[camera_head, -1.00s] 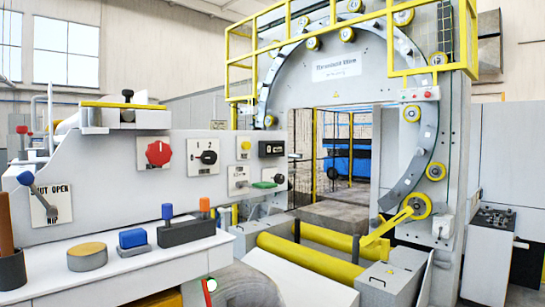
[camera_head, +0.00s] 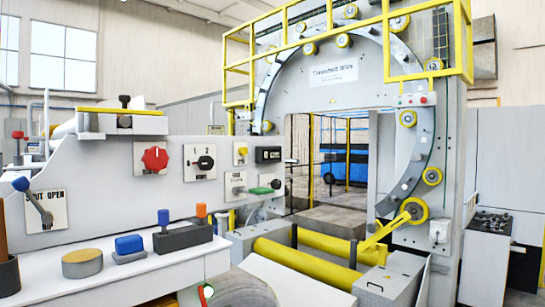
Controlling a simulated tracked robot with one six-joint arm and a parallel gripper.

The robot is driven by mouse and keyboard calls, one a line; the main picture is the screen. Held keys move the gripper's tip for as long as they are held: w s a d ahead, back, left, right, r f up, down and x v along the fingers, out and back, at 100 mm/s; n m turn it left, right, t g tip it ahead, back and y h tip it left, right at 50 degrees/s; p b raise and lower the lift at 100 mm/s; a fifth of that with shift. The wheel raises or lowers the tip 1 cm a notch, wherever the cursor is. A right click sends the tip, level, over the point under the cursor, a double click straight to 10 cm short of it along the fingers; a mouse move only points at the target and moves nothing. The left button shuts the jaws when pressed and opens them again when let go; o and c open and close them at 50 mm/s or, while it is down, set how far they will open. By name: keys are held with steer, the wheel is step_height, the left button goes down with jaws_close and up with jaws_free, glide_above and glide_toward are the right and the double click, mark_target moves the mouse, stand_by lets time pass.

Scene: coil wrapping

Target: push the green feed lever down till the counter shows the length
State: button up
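The green feed lever (camera_head: 262,190) sticks out sideways from a pale plate (camera_head: 236,185) low on the right end of the grey control panel. It looks about level, with a dark knob (camera_head: 276,184) at its right end. The counter (camera_head: 268,154) is a small black window above it; its figures are too small to read.
A red knob (camera_head: 155,158), a black rotary switch (camera_head: 206,162) and a yellow button (camera_head: 242,150) share the panel. A blue-knobbed lever (camera_head: 34,201) stands at left. Blocks and holders line the white ledge (camera_head: 150,275) below. Yellow rollers (camera_head: 305,264) lie right.

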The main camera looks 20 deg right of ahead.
jaws_close()
stand_by(1.0)
